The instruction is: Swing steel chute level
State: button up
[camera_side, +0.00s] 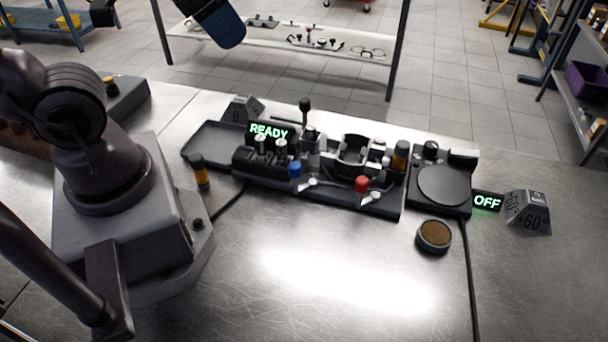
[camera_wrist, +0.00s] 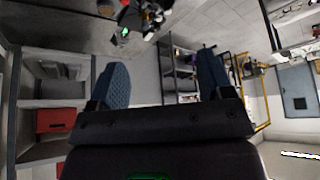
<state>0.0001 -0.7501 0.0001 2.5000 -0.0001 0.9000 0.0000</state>
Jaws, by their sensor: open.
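I cannot tell for certain which part is the steel chute. A shallow grey metal tray (camera_side: 212,147) at the left end of the black fixture is a possible match, and it looks flat. My gripper (camera_wrist: 162,82) is open and empty in the wrist view, with its two blue fingers wide apart. In the side view, a blue finger of my gripper (camera_side: 222,30) hangs at the top edge, high above and beyond the fixture, touching nothing. The rest of the gripper is out of that frame.
The fixture (camera_side: 320,188) carries a lever, blue and red knobs and a READY sign (camera_side: 268,132). A round plate unit (camera_side: 442,184), an OFF sign (camera_side: 487,202) and a block marked 60° (camera_side: 528,212) stand right. A round brown-topped puck (camera_side: 433,236) sits in front. The front bench is clear.

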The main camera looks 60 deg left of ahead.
dwell(0.4)
jog(key=shift+d+f, duration=0.1)
jog(key=shift+f, duration=0.05)
jog(key=c, duration=0.4)
jog(key=m+g, duration=0.2)
jog(key=g, duration=0.4)
send_over(297, 165)
jog(key=s, duration=0.2)
notch_tip(297, 165, down, 8)
jog(key=shift+c, duration=0.2)
jog(key=w+d+f+m+g+y, duration=0.2)
jog(key=w+f+g, duration=0.2)
jog(key=w+f, duration=0.3)
jog(key=x, duration=1.3)
jog(key=shift+s+d+f, duration=0.1)
jog(key=shift+f, duration=0.05)
jog(key=c, duration=0.9)
